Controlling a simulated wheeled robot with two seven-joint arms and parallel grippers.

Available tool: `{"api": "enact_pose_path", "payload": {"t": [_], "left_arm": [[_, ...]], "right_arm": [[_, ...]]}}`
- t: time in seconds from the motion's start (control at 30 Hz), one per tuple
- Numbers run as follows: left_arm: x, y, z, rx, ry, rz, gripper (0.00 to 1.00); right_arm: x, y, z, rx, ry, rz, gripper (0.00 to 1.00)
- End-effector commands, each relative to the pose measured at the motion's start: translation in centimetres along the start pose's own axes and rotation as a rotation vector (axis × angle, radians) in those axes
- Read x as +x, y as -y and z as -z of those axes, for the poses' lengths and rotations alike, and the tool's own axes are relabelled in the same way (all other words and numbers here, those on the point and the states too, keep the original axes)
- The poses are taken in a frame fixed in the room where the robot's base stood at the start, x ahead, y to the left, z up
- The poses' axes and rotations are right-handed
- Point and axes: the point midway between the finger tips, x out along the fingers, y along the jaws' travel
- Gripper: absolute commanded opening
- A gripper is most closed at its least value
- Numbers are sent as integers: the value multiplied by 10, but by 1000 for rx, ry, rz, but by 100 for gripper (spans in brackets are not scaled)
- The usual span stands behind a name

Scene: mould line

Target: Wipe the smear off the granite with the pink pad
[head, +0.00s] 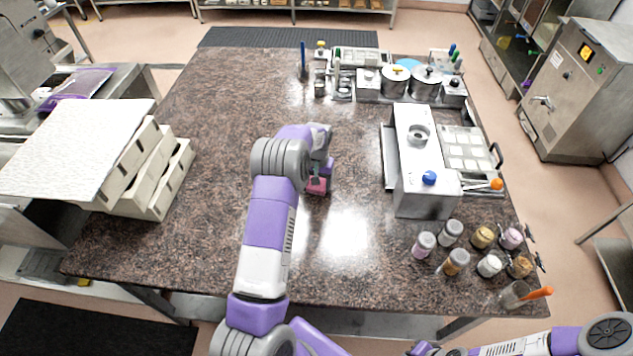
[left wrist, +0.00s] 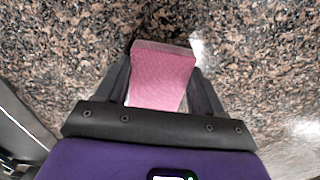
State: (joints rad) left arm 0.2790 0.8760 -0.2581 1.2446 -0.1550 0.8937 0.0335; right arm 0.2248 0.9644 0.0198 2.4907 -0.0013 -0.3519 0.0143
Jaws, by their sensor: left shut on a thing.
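The pink pad (left wrist: 161,78) sits between the fingers of my left gripper (left wrist: 163,85) in the left wrist view, and the gripper is shut on it. In the head view the pink pad (head: 317,186) shows below my left gripper (head: 318,178), at or just above the granite (head: 215,215); I cannot tell if it touches. The granite is brown and speckled. A bright white patch lies on it in front of the pad; it looks like glare, and I cannot make out a smear for certain.
A steel machine (head: 425,190) with a blue knob stands right of the pad. Several jars (head: 424,245) stand at the front right. Pots (head: 396,82) and trays fill the back right. White drawers (head: 160,180) stand at the left edge. The middle and left granite are clear.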

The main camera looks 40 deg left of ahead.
Motion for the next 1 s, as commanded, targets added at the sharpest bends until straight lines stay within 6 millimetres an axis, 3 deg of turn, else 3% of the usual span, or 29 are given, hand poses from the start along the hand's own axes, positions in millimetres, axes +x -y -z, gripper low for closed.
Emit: {"api": "enact_pose_path", "payload": {"t": [0.23, 0.53, 1.0], "left_arm": [[0, -24, 4, 3, -1, -2, 44], [0, -36, 6, 2, 0, -2, 44], [4, -69, 11, 2, 2, -3, 44]], "right_arm": [[2, -1, 0, 0, 0, 0, 0], [4, -1, 0, 0, 0, 0, 0], [8, -3, 0, 0, 0, 0, 0]]}}
